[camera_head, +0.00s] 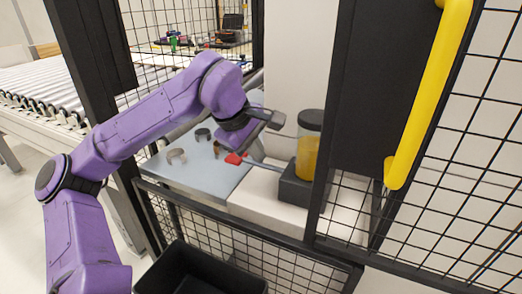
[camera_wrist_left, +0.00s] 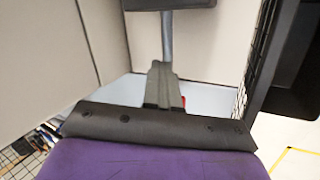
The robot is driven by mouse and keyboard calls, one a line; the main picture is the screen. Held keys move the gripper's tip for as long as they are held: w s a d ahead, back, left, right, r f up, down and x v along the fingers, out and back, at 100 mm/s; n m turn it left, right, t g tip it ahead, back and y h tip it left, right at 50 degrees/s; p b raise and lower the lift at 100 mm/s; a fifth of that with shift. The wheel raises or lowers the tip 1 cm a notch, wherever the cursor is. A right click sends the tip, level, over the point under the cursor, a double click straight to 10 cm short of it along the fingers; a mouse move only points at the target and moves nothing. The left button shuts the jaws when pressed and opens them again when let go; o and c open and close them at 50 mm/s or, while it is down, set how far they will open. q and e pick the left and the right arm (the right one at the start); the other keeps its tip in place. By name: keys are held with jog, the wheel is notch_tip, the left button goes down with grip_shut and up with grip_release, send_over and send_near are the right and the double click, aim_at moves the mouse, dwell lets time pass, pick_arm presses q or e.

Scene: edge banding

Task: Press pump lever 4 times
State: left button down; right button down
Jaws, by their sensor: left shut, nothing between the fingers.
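The pump stands behind the fence, with a clear cylinder of yellow fluid (camera_head: 307,157) on a dark base (camera_head: 294,188). A thin grey lever rod (camera_head: 268,166) runs left from the base to a red end (camera_head: 235,158). In the left wrist view the rod (camera_wrist_left: 167,38) runs from a dark block at the top down behind the fingers, and a bit of red (camera_wrist_left: 183,101) shows beside them. My left gripper (camera_head: 259,153) is shut and empty over the lever near its red end; it also shows in the left wrist view (camera_wrist_left: 161,68). I cannot tell whether it touches the lever.
Black mesh fencing and a dark post with a yellow handle (camera_head: 428,95) stand at the right. A black bin (camera_head: 185,262) is in front, and a roller conveyor (camera_head: 55,85) is at the left.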

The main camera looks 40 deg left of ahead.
pick_arm(q)
jog(key=shift+d+r+p, duration=0.2)
jog(key=shift+r+p, duration=0.5)
jog(key=shift+r, duration=0.05)
jog(key=shift+w+d+r+p, duration=0.15)
jog(key=shift+d+r+p, duration=0.3)
jog(key=shift+r+p, duration=0.25)
jog(key=shift+w+d+r+p, duration=0.15)
jog(key=shift+d+r+p, duration=0.25)
jog(key=shift+r+p, duration=0.25)
jog(key=r+p, duration=0.1)
jog(key=d+r+p, duration=0.1)
jog(key=r, duration=0.1)
jog(key=d+r+p, duration=0.1)
jog(key=p, duration=0.1)
jog(key=shift+w+d+r, duration=0.2)
jog(key=shift+w, duration=0.05)
